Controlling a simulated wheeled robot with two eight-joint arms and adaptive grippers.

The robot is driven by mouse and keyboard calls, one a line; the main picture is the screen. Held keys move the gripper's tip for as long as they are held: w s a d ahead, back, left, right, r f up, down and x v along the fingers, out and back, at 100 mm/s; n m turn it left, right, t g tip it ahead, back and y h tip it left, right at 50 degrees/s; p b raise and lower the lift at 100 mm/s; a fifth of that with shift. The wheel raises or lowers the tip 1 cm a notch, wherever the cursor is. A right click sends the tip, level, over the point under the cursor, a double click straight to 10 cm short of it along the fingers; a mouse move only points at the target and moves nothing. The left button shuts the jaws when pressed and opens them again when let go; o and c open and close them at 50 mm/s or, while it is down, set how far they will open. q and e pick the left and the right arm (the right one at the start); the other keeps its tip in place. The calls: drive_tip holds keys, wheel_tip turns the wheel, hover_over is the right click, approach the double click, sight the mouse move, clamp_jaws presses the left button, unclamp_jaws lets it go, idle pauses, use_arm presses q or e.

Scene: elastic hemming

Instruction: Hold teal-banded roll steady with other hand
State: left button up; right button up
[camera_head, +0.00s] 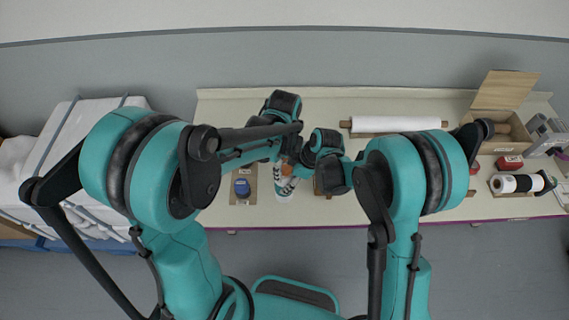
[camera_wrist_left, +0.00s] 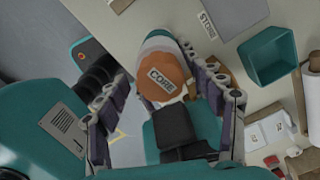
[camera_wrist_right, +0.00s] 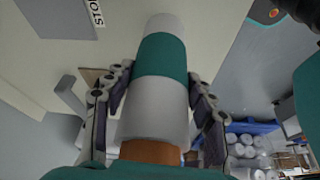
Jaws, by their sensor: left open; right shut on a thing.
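The teal-banded roll (camera_wrist_right: 158,90) is white with a teal band around its middle and a brown core end. It stands between the fingers of my right gripper (camera_wrist_right: 160,80), which is shut on it. In the left wrist view, the roll's orange-brown end marked CORE (camera_wrist_left: 163,80) faces the camera. My left gripper (camera_wrist_left: 160,95) is open, with a finger on each side of that end.
A blue spool in a tray (camera_head: 242,188) lies left of the roll. A long white roll (camera_head: 395,123) lies at the back. A wooden box (camera_head: 500,105), red box (camera_head: 510,162) and black-and-white roll (camera_head: 515,183) are at right. A teal bin (camera_wrist_left: 275,58) shows in the left wrist view.

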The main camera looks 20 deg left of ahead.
sight(285, 164)
use_arm(q)
clamp_jaws()
drive_tip(key=shift+r, duration=2.25)
